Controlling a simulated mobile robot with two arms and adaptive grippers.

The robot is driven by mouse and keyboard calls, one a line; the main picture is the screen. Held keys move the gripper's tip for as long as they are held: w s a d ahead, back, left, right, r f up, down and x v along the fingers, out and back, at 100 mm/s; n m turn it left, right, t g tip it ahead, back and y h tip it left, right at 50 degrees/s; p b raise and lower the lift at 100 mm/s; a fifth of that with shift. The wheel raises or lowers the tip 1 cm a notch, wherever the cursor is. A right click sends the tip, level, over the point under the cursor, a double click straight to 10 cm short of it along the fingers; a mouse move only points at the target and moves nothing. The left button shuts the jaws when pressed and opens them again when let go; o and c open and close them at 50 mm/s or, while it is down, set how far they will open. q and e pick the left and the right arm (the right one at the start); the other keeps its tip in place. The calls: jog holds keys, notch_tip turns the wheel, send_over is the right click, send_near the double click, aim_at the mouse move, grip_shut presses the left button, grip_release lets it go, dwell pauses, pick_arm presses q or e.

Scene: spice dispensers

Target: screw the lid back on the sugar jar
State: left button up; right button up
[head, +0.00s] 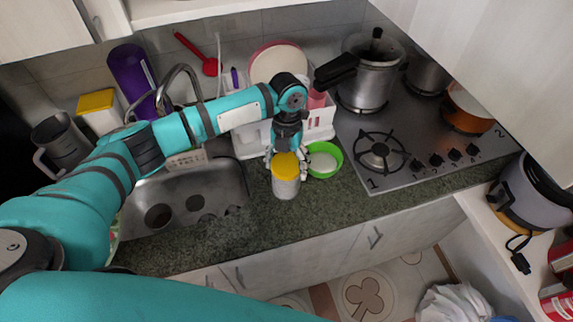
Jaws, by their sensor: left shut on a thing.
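The sugar jar (286,188) is a pale, light-grey cylinder standing upright on the dark green counter, just right of the sink. A yellow lid (287,167) is at its mouth; whether it is threaded on or only resting there, I cannot tell. My left gripper (286,157) reaches down from above and behind, with its fingers on either side of the lid, shut on it. The far side of the lid is hidden by the gripper. My right gripper is not in view.
A white dish rack (320,128) is behind. The sink (225,178) lies left, the gas stove (400,165) right. The counter's front edge is near the jar.

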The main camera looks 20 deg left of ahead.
pick_arm(q)
jog(key=shift+m, duration=0.4)
jog(key=o, duration=1.4)
jog(key=shift+o, duration=0.2)
